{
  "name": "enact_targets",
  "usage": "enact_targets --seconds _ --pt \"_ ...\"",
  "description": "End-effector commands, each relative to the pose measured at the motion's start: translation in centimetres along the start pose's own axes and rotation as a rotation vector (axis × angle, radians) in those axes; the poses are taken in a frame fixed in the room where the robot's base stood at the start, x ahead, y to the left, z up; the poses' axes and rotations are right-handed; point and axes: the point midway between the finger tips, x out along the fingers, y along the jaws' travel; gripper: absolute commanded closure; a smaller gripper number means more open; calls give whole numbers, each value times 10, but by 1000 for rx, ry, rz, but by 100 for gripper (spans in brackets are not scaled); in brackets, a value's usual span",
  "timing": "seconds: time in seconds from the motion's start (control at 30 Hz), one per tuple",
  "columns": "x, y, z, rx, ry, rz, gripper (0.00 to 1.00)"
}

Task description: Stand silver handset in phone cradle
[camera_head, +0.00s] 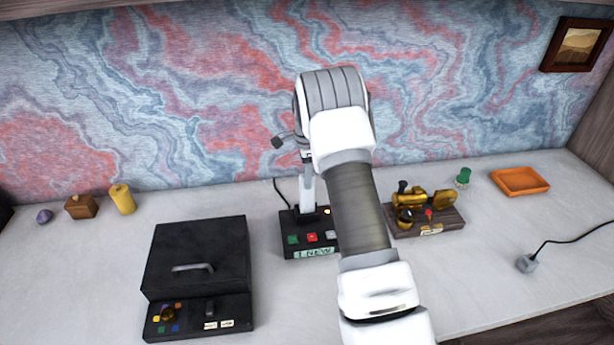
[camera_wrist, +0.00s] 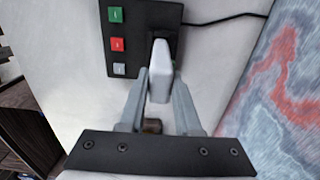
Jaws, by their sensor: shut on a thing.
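The silver handset (camera_head: 307,192) is upright, its lower end at the black phone cradle (camera_head: 292,249). In the wrist view the handset (camera_wrist: 160,68) lies between the two grey fingers of my gripper (camera_wrist: 158,92), which is shut on it. The cradle (camera_wrist: 143,14) has green, red and grey buttons and, in the head view, a lit display. The handset overlaps the dark rear part of the cradle. I cannot tell whether its end is fully seated. In the head view my gripper (camera_head: 306,156) is above the cradle, partly hidden by my arm.
A black box (camera_head: 200,250) with a handle stands left of the cradle. A wooden base with brass parts (camera_head: 432,221) stands to the right. An orange tray (camera_head: 520,181) and a grey plug with cord (camera_head: 527,263) lie further right. A cable runs behind the cradle.

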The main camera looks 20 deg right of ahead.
Motion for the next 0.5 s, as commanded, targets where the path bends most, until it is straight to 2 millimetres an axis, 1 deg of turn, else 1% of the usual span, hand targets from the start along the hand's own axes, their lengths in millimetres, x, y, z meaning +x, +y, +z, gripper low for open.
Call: enact_targets --seconds 0.5 --pt "14 0 0 0 0 -1 100"
